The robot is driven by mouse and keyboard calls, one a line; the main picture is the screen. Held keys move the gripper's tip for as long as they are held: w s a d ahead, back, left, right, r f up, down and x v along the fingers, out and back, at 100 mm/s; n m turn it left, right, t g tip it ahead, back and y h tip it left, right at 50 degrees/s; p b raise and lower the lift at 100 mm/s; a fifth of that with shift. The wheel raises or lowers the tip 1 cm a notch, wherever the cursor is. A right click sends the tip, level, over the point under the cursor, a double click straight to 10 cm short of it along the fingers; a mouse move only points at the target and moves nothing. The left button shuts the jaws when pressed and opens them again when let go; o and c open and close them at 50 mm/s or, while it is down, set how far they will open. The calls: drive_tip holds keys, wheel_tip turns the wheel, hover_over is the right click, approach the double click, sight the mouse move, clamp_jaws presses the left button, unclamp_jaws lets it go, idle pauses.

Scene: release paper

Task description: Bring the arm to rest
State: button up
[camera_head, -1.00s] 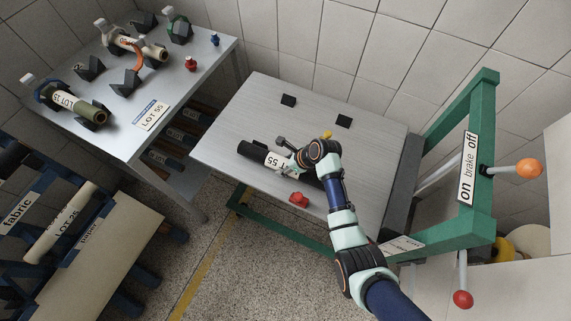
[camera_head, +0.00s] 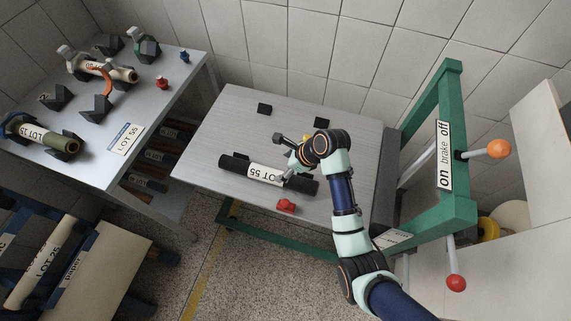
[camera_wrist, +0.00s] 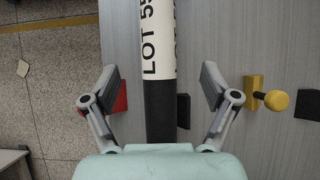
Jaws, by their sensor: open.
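The roll labelled LOT 55 (camera_head: 236,165), white in the middle with black ends, lies on the grey top of the cart (camera_head: 225,120). In the wrist view the roll (camera_wrist: 160,110) runs lengthwise between my fingers, with a visible gap on both sides. My gripper (camera_wrist: 161,88) is open and empty. In the head view my gripper (camera_head: 285,169) is over the right part of the roll and partly hides it. Its height above the roll is hard to tell.
A red block (camera_head: 286,205) lies at the cart's front edge and a yellow-knobbed piece (camera_wrist: 275,100) beyond the roll. The cart has a green frame (camera_head: 453,130) with a brake sign (camera_head: 444,155) and an orange-knobbed lever (camera_head: 499,148). A metal table (camera_head: 80,170) holds rolls at left.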

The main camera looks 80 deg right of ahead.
drive_tip(key=shift+v, duration=0.75)
